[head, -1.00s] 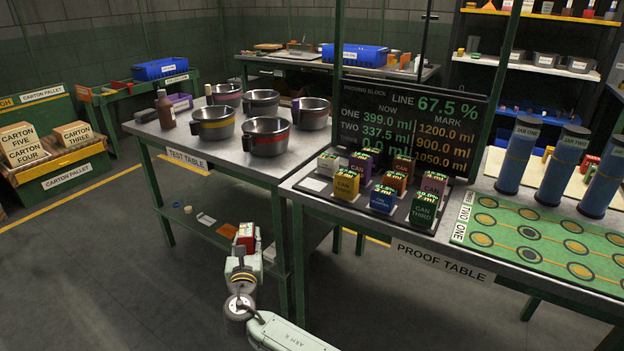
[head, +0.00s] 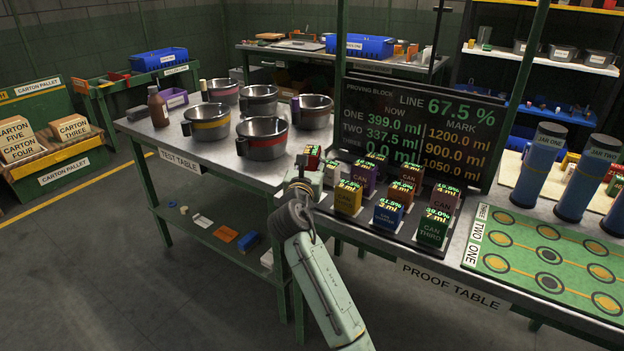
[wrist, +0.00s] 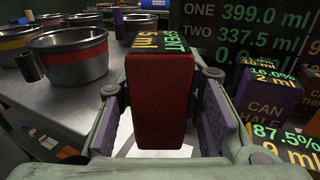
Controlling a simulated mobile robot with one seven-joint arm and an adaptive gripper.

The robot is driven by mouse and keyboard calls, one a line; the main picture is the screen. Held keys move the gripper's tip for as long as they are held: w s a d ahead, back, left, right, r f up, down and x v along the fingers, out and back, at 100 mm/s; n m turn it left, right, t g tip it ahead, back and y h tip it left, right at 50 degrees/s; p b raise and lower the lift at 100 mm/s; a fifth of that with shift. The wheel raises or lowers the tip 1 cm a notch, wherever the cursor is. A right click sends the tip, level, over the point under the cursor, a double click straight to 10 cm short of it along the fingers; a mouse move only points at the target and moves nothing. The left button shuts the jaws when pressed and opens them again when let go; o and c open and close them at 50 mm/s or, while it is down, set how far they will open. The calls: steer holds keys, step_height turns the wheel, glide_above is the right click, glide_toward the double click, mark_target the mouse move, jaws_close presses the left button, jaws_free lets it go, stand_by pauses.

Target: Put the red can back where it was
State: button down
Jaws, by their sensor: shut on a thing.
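The red can (wrist: 158,103) is upright between the two fingers of my gripper (wrist: 161,88), which is shut on it. Its top carries green and yellow lettering that reads "SPENT". In the head view the red can (head: 312,153) shows only its upper part above my gripper (head: 306,172), at the left end of the proof table (head: 455,284). A pale white patch (wrist: 150,149) shows below the can in the wrist view. Whether the can touches anything beneath it cannot be told.
Metal pots (head: 262,140) stand on the test table (head: 172,135) to the left. A display board (head: 415,130) rises behind.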

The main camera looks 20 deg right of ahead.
steer(key=shift+f, duration=2.5)
steer(key=c, duration=1.1)
jaws_free()
steer(key=shift+r, duration=0.1)
